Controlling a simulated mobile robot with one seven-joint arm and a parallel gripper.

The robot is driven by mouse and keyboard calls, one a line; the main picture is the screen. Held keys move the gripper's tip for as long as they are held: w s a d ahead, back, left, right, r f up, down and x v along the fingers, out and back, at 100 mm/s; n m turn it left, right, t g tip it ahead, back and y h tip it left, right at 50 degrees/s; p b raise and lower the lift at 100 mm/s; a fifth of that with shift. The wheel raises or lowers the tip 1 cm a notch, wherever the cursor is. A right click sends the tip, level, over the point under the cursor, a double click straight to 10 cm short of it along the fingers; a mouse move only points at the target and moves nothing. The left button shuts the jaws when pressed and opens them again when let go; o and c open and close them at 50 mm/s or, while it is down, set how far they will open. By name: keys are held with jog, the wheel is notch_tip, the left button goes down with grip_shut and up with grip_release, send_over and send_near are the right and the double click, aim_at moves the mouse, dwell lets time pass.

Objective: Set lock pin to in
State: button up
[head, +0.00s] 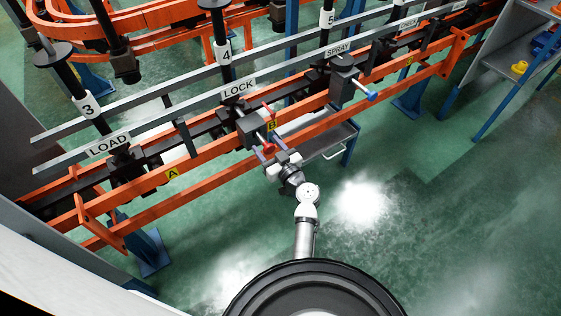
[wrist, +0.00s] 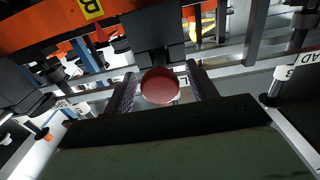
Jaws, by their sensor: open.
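The lock pin's round red knob (head: 269,148) sticks out from a dark block (head: 250,130) on the orange rail below the LOCK sign (head: 238,88). In the wrist view the red knob (wrist: 160,88) faces me, in front of a dark square block (wrist: 152,35). My gripper (head: 274,156) is at the knob, and in the wrist view its two dark fingers (wrist: 161,76) stand apart, one on each side of the knob. I see gaps between the fingers and the knob.
A red-tipped lever (head: 267,108) rises near the LOCK block. A block with a blue knob (head: 371,96) sits to the right under the SPRAY sign (head: 338,50). A grey tray (head: 330,140) lies under the rail, right of my gripper. The green floor (head: 430,210) is clear at right.

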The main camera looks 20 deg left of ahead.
jog(key=b+v, duration=0.3)
jog(key=v, duration=0.9)
jog(key=shift+s, duration=0.1)
